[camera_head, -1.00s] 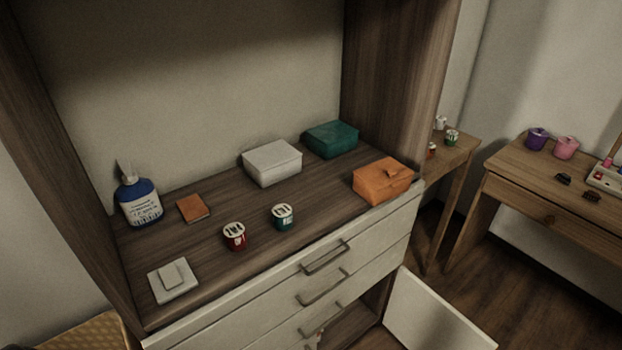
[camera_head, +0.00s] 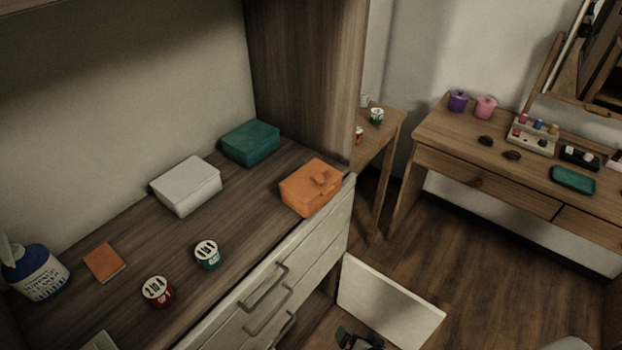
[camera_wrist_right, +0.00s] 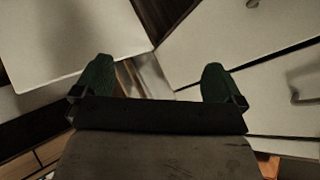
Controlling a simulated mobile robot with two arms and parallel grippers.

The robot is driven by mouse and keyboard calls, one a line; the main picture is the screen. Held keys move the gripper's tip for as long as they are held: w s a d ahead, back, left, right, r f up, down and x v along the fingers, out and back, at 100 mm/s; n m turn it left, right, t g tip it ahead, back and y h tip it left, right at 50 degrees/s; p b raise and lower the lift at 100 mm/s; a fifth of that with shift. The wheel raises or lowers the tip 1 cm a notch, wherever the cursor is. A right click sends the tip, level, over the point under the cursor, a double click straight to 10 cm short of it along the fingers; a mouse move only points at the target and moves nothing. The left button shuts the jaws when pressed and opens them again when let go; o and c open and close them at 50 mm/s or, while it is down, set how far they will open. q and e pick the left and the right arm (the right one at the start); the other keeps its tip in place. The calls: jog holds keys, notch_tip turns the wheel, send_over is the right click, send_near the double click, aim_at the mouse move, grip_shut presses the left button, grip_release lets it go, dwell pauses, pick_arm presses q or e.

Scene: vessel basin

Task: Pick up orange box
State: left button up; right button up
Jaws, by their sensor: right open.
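The orange box (camera_head: 308,190) sits closed on the wooden counter of the cabinet, at its right front corner beside the side panel. A small raised piece shows on its lid. My right gripper (camera_wrist_right: 156,82) is open and empty in the right wrist view, with its two green-padded fingers apart. In the head view, what looks like my right gripper (camera_head: 358,340) shows partly at the bottom edge, well below the box and near the open door. The orange box cannot be made out between the fingers. My left gripper is not in view.
A green box (camera_head: 250,143) and a white box (camera_head: 186,186) stand behind and left of the orange box. Two small jars, green (camera_head: 207,255) and red (camera_head: 157,291), stand in front. An open white door (camera_head: 390,303) juts out below the drawers (camera_head: 290,290).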

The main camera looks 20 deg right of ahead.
jog(key=w+r+m+t+p, duration=0.15)
jog(key=w+r, duration=0.25)
jog(key=r, duration=0.4)
jog(key=w+r+m+t+p, duration=0.1)
jog(key=w+r+m+t, duration=0.2)
jog(key=r, duration=0.4)
jog(key=m+t+y+p, duration=0.1)
jog(key=m+t+p, duration=0.1)
jog(key=m+t, duration=0.15)
send_near(328, 192)
notch_tip(328, 192, down, 3)
jog(key=w+a+r+m+p, duration=0.1)
jog(key=w, duration=0.9)
jog(key=shift+w+y, duration=0.2)
jog(key=shift+y, duration=0.1)
jog(key=shift+s+r, duration=0.1)
jog(key=shift+c, duration=0.8)
jog(key=c, duration=1.3)
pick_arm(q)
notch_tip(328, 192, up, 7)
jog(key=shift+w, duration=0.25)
pick_arm(e)
jog(key=shift+r, duration=0.1)
